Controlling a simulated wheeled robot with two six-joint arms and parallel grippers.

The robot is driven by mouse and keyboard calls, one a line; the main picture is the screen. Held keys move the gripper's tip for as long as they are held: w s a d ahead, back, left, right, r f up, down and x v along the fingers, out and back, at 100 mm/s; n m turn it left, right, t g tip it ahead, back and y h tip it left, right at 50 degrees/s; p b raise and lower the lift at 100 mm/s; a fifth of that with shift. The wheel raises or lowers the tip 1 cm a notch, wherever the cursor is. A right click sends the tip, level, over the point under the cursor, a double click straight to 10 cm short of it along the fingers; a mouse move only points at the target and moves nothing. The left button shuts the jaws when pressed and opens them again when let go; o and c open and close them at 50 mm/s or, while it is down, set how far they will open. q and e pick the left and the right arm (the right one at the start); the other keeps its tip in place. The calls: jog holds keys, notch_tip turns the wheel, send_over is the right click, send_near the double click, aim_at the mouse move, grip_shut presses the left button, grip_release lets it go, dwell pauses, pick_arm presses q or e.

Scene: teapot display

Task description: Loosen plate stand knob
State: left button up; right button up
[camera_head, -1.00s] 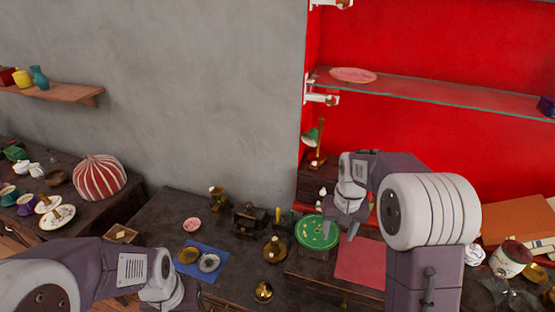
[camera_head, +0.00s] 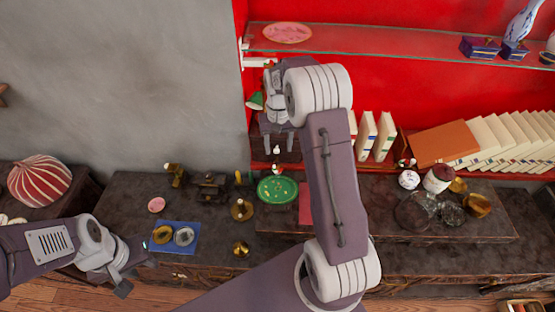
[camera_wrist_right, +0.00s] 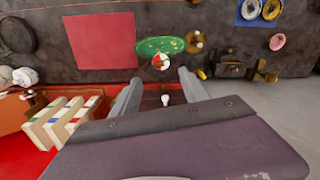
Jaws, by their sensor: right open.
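A green round plate with small light marks (camera_head: 277,190) lies on the dark cabinet near the red wall; it also shows in the right wrist view (camera_wrist_right: 160,46). I cannot make out a plate stand or its knob with certainty. My right gripper (camera_head: 278,141) is raised near the red wall, behind the plate. In the right wrist view its fingers (camera_wrist_right: 160,84) are apart and hold nothing. A small white round-topped piece (camera_wrist_right: 165,100) shows between them, apart from both. My left gripper (camera_head: 130,269) is low at the left, its fingers spread and empty.
A glass shelf (camera_head: 340,40) with a pink plate (camera_head: 287,33) is above my right gripper. A green lamp (camera_head: 256,101) is left of it. Upright books (camera_head: 375,138) stand to its right. A blue mat (camera_head: 174,238) with two small dishes lies near my left gripper.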

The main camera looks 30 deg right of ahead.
aim_at(278, 166)
jog(key=f, duration=0.1)
jog(key=w+f+p, duration=0.1)
jog(key=f, duration=0.1)
jog(key=shift+a+f, duration=0.1)
jog(key=f, duration=0.1)
jog(key=f+p, duration=0.1)
jog(key=f, duration=0.1)
jog(key=s+f+p, duration=0.1)
jog(key=f, duration=0.1)
jog(key=shift+f, duration=0.1)
jog(key=shift+w+f, duration=0.1)
jog(key=shift+f, duration=0.1)
jog(key=shift+w+f, duration=0.1)
jog(key=shift+w, duration=0.1)
jog(key=c, duration=0.8)
pick_arm(q)
jog(key=r, duration=0.3)
jog(key=shift+w, duration=0.2)
pick_arm(e)
jog(key=shift+s, duration=0.1)
grip_shut()
